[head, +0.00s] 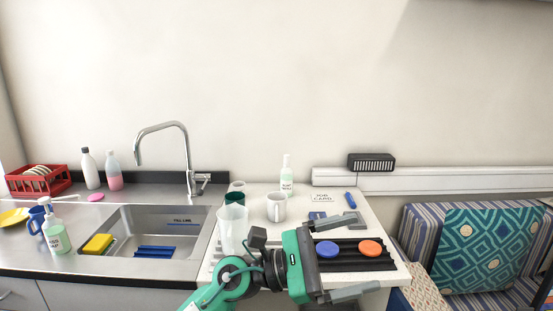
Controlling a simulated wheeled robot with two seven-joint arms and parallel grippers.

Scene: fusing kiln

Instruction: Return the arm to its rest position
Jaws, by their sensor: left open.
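My left gripper (366,254) is open, with its two grey fingers spread wide apart over the white worktop (386,222). Its green and black arm comes up from the bottom of the head view. A blue disc (327,249) and an orange disc (370,248) show between the fingers, on a black ribbed tray (345,265). Neither disc appears gripped. The gripper body hides the tray's left part. My right gripper is not in view.
A clear tall container (232,228) stands close left of the arm, with a white mug (276,207) and a soap bottle (287,178) behind. A sink (160,222) with a tall tap (187,160) lies left. A cushioned seat (480,250) is at right.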

